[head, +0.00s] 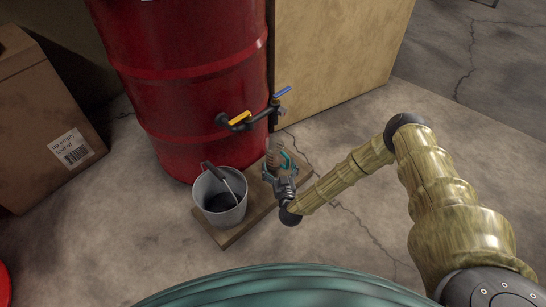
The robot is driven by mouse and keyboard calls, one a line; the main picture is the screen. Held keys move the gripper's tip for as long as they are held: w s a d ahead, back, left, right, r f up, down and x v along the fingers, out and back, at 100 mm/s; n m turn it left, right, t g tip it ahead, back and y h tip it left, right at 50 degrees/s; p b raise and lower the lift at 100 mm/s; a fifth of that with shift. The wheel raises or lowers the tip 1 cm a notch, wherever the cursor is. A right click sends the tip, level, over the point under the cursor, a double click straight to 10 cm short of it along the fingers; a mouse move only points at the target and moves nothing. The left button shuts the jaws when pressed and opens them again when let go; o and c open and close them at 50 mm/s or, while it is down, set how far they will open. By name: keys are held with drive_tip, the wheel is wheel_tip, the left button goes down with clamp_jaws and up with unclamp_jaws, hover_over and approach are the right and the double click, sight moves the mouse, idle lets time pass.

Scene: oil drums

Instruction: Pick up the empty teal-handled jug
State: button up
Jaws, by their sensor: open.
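The jug (275,151) stands at the foot of the red drum, just right of the bucket and below the taps. Its teal handle (289,161) shows on its right side, and the lower part is largely hidden behind my gripper. My gripper (276,176) is open, right at the near side of the jug and overlapping it in view. I cannot tell whether the fingers touch the jug or the handle.
A grey metal bucket (236,214) stands on a wooden board (229,238) left of my gripper. The red drum (190,100) carries taps with yellow (240,117) and blue (282,92) levers. Concrete floor at right is clear.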

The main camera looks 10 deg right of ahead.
sight(277, 157)
drive_tip(key=shift+w+d, duration=0.2)
drive_tip(key=shift+w, duration=0.2)
drive_tip(key=w+b, duration=0.2)
drive_tip(key=w, duration=0.1)
drive_tip(key=shift+w+b, duration=0.3)
drive_tip(key=shift+b, duration=0.1)
drive_tip(key=shift+w+r, duration=0.15)
drive_tip(key=shift+w, duration=0.55)
clamp_jaws()
